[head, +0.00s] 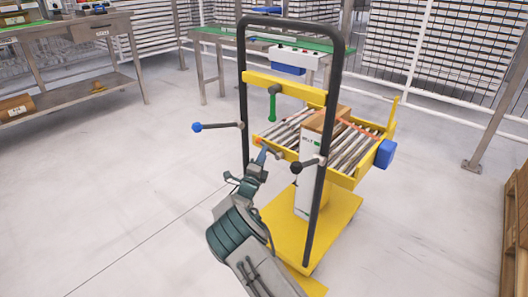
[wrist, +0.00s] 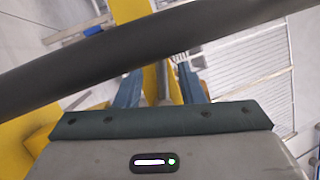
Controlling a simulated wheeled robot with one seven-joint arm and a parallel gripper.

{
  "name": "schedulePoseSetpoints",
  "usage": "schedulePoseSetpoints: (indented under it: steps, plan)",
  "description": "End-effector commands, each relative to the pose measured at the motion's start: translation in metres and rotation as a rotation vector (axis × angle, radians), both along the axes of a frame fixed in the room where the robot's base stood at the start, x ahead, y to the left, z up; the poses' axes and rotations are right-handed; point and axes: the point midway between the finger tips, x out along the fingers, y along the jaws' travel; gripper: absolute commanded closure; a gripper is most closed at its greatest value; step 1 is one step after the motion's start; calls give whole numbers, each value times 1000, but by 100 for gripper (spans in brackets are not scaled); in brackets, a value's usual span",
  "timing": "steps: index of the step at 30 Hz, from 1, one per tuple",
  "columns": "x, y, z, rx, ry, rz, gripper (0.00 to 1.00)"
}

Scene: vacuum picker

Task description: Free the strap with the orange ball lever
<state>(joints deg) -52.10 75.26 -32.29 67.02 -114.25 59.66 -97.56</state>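A small orange spot (head: 258,140), likely the orange ball of the lever, shows in the head view at the front left of the yellow roller cart, right by my fingertips. My gripper (head: 264,150) reaches up to it from below. In the wrist view my two blue fingers (wrist: 160,88) stand apart, with a grey rod (wrist: 162,80) seen between them against yellow. An orange-red strap (head: 358,130) lies over the rollers by the brown-topped box (head: 325,122).
The black upright frame (head: 243,90) arches over the cart, close to my gripper. A blue ball lever (head: 197,127), a green handle (head: 272,105) and a black ball lever (head: 296,168) stick out nearby. A blue block (head: 385,153) sits at the right. The floor at left is clear.

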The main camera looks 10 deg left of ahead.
Motion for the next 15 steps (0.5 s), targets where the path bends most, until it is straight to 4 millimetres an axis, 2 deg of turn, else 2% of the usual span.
schedulePoseSetpoints:
  steps: [3,9,15]
  plan:
    - [-28,8,-3,-5,2,6,65]
    - [-71,14,-16,-3,2,6,65]
    - [-99,18,-27,-2,2,4,65]
